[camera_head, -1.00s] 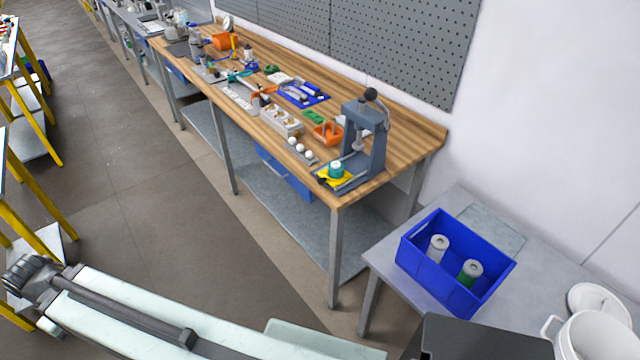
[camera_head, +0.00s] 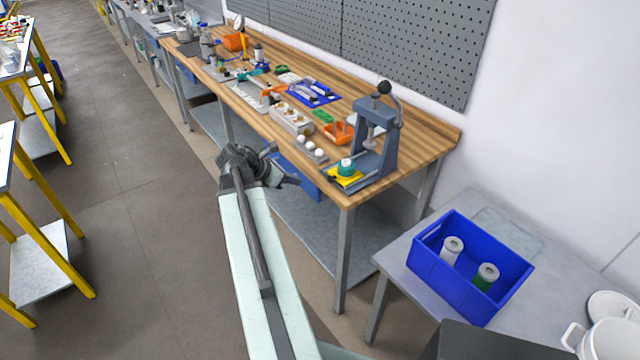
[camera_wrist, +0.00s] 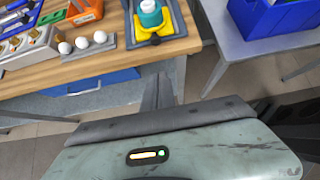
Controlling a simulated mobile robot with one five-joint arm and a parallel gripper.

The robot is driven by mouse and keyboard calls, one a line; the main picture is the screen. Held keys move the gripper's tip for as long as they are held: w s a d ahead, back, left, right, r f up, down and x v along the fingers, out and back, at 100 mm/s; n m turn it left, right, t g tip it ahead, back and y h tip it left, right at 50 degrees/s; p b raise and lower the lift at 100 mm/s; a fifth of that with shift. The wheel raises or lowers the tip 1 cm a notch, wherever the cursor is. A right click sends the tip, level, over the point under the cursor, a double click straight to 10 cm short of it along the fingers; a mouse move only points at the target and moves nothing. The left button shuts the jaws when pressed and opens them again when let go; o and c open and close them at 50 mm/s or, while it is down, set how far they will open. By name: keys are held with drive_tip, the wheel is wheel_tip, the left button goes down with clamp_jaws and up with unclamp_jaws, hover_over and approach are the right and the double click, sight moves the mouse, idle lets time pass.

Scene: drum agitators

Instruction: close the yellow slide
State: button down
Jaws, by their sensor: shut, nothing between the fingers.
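The yellow slide (camera_head: 345,183) sits at the base of the blue-grey lever press (camera_head: 377,145), at the near corner of the wooden bench. A teal jar (camera_head: 346,167) stands on it. In the wrist view the yellow slide (camera_wrist: 142,32) shows in a grey tray at the bench edge, with a small dark knob (camera_wrist: 155,40) at its front and the teal jar (camera_wrist: 150,13) above. My gripper (camera_head: 292,181) is in front of the bench, left of the slide and apart from it. It is shut and empty; in the wrist view my gripper (camera_wrist: 160,78) points toward the bench edge.
Several white balls (camera_head: 310,147) lie on a grey strip left of the slide. An orange bin (camera_head: 338,133) stands behind it. A blue drawer (camera_head: 297,175) hangs under the bench. A blue crate (camera_head: 430,262) stands on the grey table at right.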

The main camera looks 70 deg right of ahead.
drive_tip(key=b+x, duration=0.2)
drive_tip(key=x, duration=0.2)
drive_tip(key=d+r+b+x, duration=0.1)
drive_tip(key=b+x, duration=0.1)
drive_tip(key=x, duration=0.2)
drive_tip(key=s+r+b+x, duration=0.1)
drive_tip(key=b+x, duration=0.1)
drive_tip(key=x, duration=0.2)
drive_tip(key=shift+s+d+f, duration=0.1)
drive_tip(key=shift+d+f, duration=0.05)
drive_tip(key=shift+d, duration=0.35)
drive_tip(key=shift+d, duration=0.1)
